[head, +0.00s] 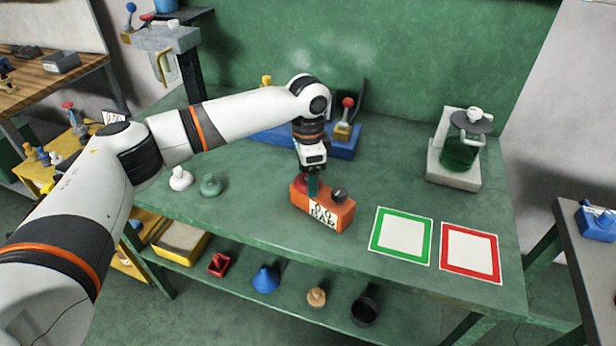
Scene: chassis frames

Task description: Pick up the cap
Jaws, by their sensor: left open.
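My left gripper (312,184) points down at the orange box (322,212) on the green bench, its jaws open, with the fingertips at the box's top. A dark red round part (300,181) shows on the box's left end, partly hidden by the gripper. A black knob-like cap (339,195) sits on the box's right end, just right of the fingers. The box has a white label reading "0.0 BAR". I cannot tell which part is the task's cap, or whether the fingers touch anything. My right gripper is not in view.
White (180,178) and green (211,185) knobbed pieces stand left on the bench. Green-framed (373,232) and red-framed (444,252) squares lie right. A blue tray (342,153) is behind my wrist. A device with a green jar (459,154) stands back right. Bench space before it is clear.

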